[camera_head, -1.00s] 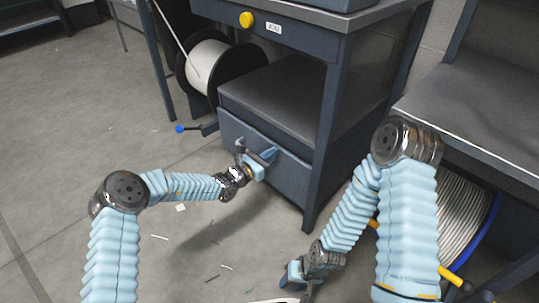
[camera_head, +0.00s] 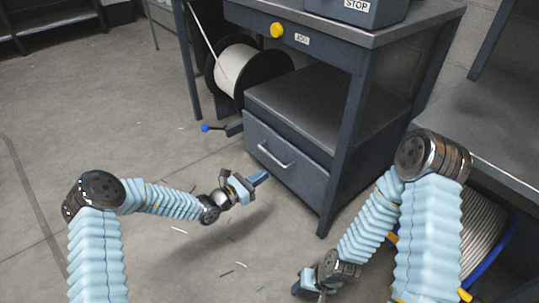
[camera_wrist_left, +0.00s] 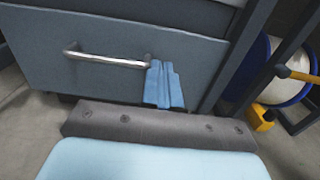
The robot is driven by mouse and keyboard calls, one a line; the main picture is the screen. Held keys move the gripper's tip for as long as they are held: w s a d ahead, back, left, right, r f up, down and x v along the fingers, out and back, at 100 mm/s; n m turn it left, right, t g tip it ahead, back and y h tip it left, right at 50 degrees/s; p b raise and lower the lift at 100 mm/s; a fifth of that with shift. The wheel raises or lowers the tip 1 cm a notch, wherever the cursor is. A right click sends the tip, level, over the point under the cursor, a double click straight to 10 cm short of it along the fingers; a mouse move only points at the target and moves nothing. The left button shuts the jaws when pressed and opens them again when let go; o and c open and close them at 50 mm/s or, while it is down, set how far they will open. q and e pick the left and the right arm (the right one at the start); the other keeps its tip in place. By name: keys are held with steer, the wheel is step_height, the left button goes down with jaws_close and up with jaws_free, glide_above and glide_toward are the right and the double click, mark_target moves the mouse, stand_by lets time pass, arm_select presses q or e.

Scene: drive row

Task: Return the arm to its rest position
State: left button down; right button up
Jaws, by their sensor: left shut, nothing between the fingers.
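My left gripper (camera_head: 259,178) is shut and empty in the head view, in the air in front of a grey cabinet's lower drawer. In the left wrist view its blue fingers (camera_wrist_left: 163,86) are together, seen against the drawer front (camera_wrist_left: 130,50), beside the right end of the metal handle (camera_wrist_left: 105,58). In the head view a gap of floor shows between the gripper and the drawer (camera_head: 290,178), whose handle (camera_head: 273,154) is bare.
The cabinet has an open shelf (camera_head: 320,105) and a yellow knob (camera_head: 277,30). A white cable spool (camera_head: 236,68) and a blue-tipped lever (camera_head: 206,128) stand left of it. A bench with a cable coil (camera_head: 485,235) is at right. The left floor is mostly clear.

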arm_select(q)
steer(key=s+a+f+m+g+y+p, duration=0.1)
steer(key=s+f+m+g+y+p, duration=0.15)
steer(key=s+m+g, duration=0.6)
steer(key=s+f+m+g+y+p, duration=0.2)
steer(key=s+f+m+g+p, duration=0.15)
steer(key=s, duration=0.95)
steer(key=s+a+r+m+t+y+p, duration=0.2)
steer(key=s+a+m+y+p, duration=0.3)
steer(key=s+a+m, duration=0.5)
steer(key=shift+s+a+m+y+p, duration=0.15)
steer(key=shift+a+m+y+p, duration=0.25)
steer(key=shift+a+m+y, duration=0.45)
